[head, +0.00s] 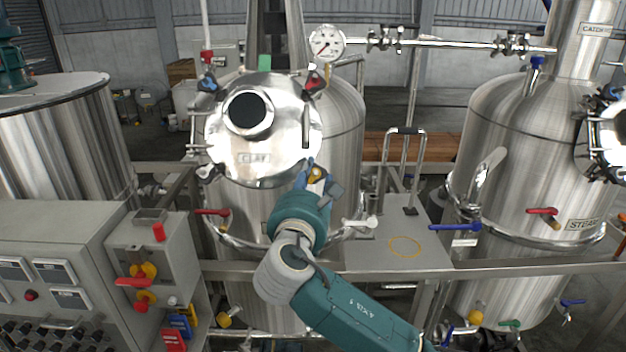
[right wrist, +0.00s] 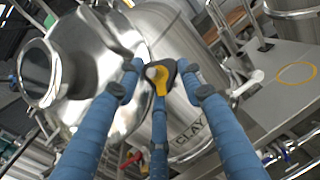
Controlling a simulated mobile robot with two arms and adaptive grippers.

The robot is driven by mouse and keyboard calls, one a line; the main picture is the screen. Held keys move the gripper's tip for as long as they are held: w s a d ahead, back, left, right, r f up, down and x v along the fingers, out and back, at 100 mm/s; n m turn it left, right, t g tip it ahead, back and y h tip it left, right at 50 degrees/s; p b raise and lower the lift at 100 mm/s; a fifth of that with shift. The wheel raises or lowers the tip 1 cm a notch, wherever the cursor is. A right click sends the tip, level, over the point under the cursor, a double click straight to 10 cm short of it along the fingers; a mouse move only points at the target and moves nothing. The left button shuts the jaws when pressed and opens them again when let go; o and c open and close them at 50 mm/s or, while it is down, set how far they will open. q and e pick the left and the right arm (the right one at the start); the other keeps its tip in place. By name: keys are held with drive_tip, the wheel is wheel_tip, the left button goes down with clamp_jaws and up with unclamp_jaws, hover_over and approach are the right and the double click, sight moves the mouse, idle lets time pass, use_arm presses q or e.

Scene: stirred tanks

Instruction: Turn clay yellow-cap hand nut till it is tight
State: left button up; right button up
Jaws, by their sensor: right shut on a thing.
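The yellow-cap hand nut (head: 316,174) sits at the lower right rim of the round steel lid (head: 222,135) labelled CLAY. My right gripper (head: 312,179) is at this nut, with its blue fingers closed around it. In the right wrist view the yellow cap on a dark nut (right wrist: 160,78) lies between the fingertips of the gripper (right wrist: 159,74). The lid (right wrist: 95,65) lies against the tank behind it. The nut's thread is hidden, so I cannot see how tight it is. My left gripper is not in view.
Other hand nuts with green (head: 264,62), red (head: 312,83) and blue (head: 207,84) caps ring the lid. A pressure gauge (head: 327,42) stands above right. A grey plate (head: 385,255) with a handle lies at right, and a control panel (head: 60,250) at left.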

drive_tip(key=shift+f, duration=0.25)
drive_tip(key=m+g+h, duration=0.1)
drive_tip(key=m+h, duration=0.1)
drive_tip(key=m, duration=0.2)
drive_tip(key=shift+a+b, duration=0.2)
drive_tip(key=shift+b, duration=0.15)
drive_tip(key=o, duration=0.9)
drive_tip(key=shift+o, duration=1)
drive_tip(key=shift+w+a, duration=0.1)
drive_tip(key=shift+r, duration=0.1)
drive_tip(key=v, duration=1.2)
